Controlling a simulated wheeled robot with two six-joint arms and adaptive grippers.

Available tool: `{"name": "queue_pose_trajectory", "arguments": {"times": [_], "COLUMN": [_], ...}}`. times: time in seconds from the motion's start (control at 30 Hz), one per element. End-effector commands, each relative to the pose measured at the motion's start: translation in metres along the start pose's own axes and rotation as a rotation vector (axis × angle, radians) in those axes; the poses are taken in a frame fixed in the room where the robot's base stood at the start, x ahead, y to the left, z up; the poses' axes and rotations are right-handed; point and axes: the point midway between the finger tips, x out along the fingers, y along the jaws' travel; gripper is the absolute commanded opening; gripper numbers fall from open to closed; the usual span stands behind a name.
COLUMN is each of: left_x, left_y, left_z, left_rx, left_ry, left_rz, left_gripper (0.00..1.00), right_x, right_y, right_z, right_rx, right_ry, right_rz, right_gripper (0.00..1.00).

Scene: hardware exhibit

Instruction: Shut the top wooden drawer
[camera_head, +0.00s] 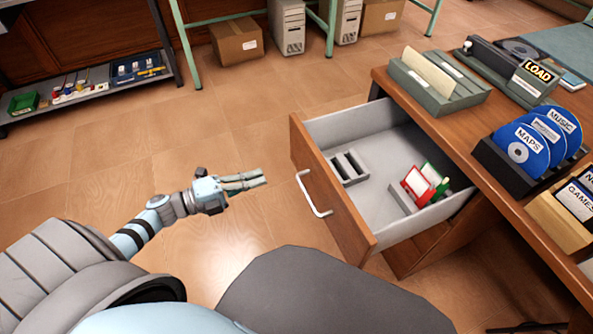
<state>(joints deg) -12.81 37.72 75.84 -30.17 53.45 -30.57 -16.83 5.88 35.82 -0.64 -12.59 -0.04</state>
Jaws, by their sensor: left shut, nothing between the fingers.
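The top wooden drawer (337,205) stands pulled out from the desk, toward the left of the picture. It has a brown wooden front, a pale grey inside and a white bar handle (311,195). Inside it are a grey slotted holder (348,167) and a small rack with red and green cards (417,186). My left gripper (262,179) is shut and empty, to the left of the drawer front and apart from the handle, its fingers pointing right toward the front. My right gripper does not show.
The desk top (447,134) holds a blue disc rack (539,141), a grey-green file tray (438,84) and a wooden card box (566,214). A dark grey rounded shape (320,295) fills the bottom middle. The floor left of the drawer is clear.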

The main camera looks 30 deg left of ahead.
Motion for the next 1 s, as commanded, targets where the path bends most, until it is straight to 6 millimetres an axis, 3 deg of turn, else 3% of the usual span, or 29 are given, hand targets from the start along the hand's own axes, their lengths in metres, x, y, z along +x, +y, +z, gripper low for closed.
{"name": "queue_pose_trajectory", "arguments": {"times": [0.3,0.5,0.67,1.0], "left_x": [0.069,0.101,0.111,0.111], "left_y": [0.0,0.0,0.001,0.001], "left_z": [0.001,0.001,0.001,0.001], "left_rx": [-0.005,-0.006,-0.006,-0.006], "left_ry": [-0.004,-0.004,-0.005,-0.005], "left_rz": [-0.004,-0.003,0.0,0.0], "left_gripper": [0.0,0.0,0.0,0.0], "right_x": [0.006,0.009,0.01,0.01], "right_y": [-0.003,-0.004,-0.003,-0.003], "right_z": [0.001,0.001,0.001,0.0], "right_rx": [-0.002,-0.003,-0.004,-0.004], "right_ry": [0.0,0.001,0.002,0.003], "right_rz": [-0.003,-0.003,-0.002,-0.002], "right_gripper": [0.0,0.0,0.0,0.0]}}
